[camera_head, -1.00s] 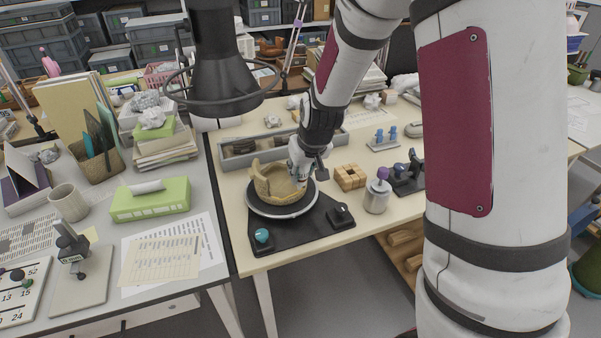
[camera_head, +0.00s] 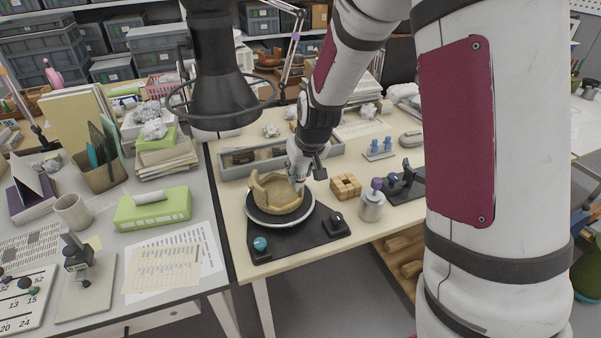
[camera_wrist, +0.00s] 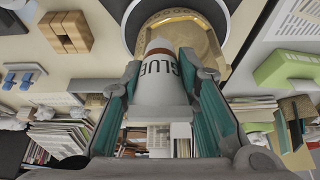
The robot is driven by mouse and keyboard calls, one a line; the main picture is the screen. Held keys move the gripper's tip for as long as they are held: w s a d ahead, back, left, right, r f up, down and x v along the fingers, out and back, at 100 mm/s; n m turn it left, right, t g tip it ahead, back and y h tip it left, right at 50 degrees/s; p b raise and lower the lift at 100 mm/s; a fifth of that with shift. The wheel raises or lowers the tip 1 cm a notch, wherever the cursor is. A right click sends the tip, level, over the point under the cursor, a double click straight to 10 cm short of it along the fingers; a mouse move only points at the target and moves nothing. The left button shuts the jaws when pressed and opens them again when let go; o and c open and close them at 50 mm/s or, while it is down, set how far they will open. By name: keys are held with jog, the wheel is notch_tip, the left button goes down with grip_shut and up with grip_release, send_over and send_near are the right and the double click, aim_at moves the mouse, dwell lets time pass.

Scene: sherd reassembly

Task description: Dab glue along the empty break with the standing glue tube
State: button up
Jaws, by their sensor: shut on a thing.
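The glue tube (camera_wrist: 160,85), white with dark lettering, sits between the fingers of my gripper (camera_wrist: 162,95) in the wrist view. My gripper is shut on it. The tube's tip points at the tan broken pot (camera_wrist: 195,32), close to its rim. In the head view the pot (camera_head: 276,199) stands on a round dark turntable (camera_head: 262,218) with an uneven, broken upper edge. My gripper (camera_head: 299,184) is at the pot's right side there. The tube is mostly hidden in that view, and I cannot tell whether its tip touches the break.
A wooden block set (camera_head: 345,186) and a grey jar with a purple knob (camera_head: 372,205) stand right of the turntable. A long grey tray (camera_head: 240,165) lies behind. A black base with a teal knob (camera_head: 261,243) is in front. A black lamp (camera_head: 222,90) hangs at upper left.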

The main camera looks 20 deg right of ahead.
jog(key=shift+w+p+v, duration=0.15)
jog(key=shift+p+v, duration=0.35)
jog(key=shift+v, duration=0.3)
jog(key=shift+w+p+v, duration=0.1)
jog(key=shift+p+v, duration=0.35)
jog(key=shift+v, duration=0.35)
jog(key=shift+r, duration=0.25)
